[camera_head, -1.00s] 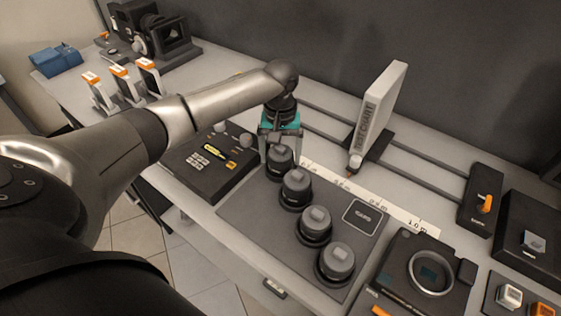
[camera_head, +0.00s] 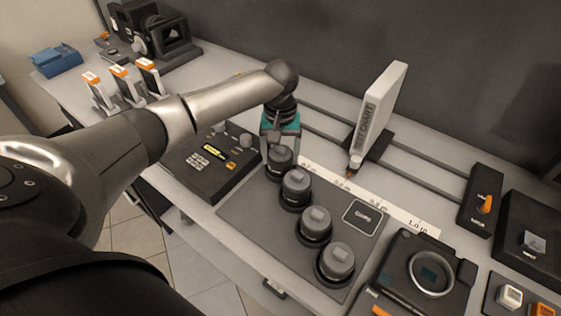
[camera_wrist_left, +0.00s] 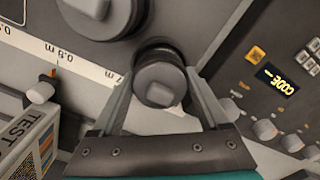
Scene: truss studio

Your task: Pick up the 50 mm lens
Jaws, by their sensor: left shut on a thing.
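Several dark lenses with grey caps stand in a row on a dark mat (camera_head: 250,212) in the head view. My left gripper (camera_head: 279,146) reaches down over the lens at the far end of the row (camera_head: 280,160). In the left wrist view, its two fingers (camera_wrist_left: 162,95) are shut on the sides of this lens's grey cap (camera_wrist_left: 158,84). The lens is upright. I cannot read a focal length on any lens, so I cannot tell by a label which is the 50 mm one. My right gripper is not in view.
A neighbouring lens (camera_head: 296,187) stands close by. A keypad box (camera_head: 208,165) is left of the gripper. A test chart (camera_head: 378,115) stands on rails behind, near a white scale strip (camera_head: 390,209). A camera body (camera_head: 425,275) lies at the right.

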